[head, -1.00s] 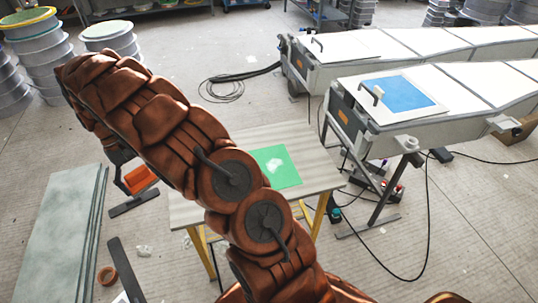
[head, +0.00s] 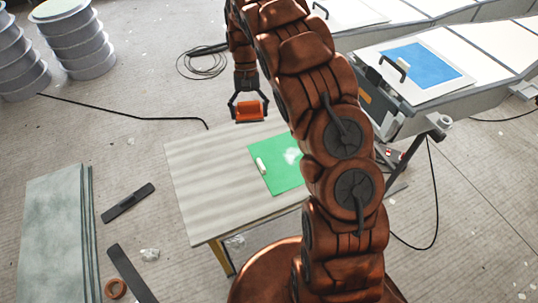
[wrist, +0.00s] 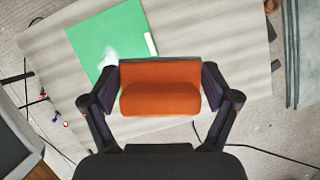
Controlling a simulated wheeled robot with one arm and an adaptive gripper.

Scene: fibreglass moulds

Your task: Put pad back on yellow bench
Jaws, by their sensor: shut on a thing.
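My gripper (head: 249,103) is shut on an orange pad (head: 251,112), held by its two ends. In the wrist view the pad (wrist: 160,98) sits between the two dark fingers. The bench (head: 205,185) has a pale striped top and a yellow leg. The pad is in the air near the bench's far edge; in the wrist view part of the bench top (wrist: 225,35) shows behind it. The exact height is hard to tell.
A green sheet (head: 272,176) with a white smear and a small white block (head: 261,164) lies on the bench. A mould (head: 430,98) with a blue square stands at right. Stacked drums (head: 78,45) stand far left; grey panels (head: 52,235) lie at left.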

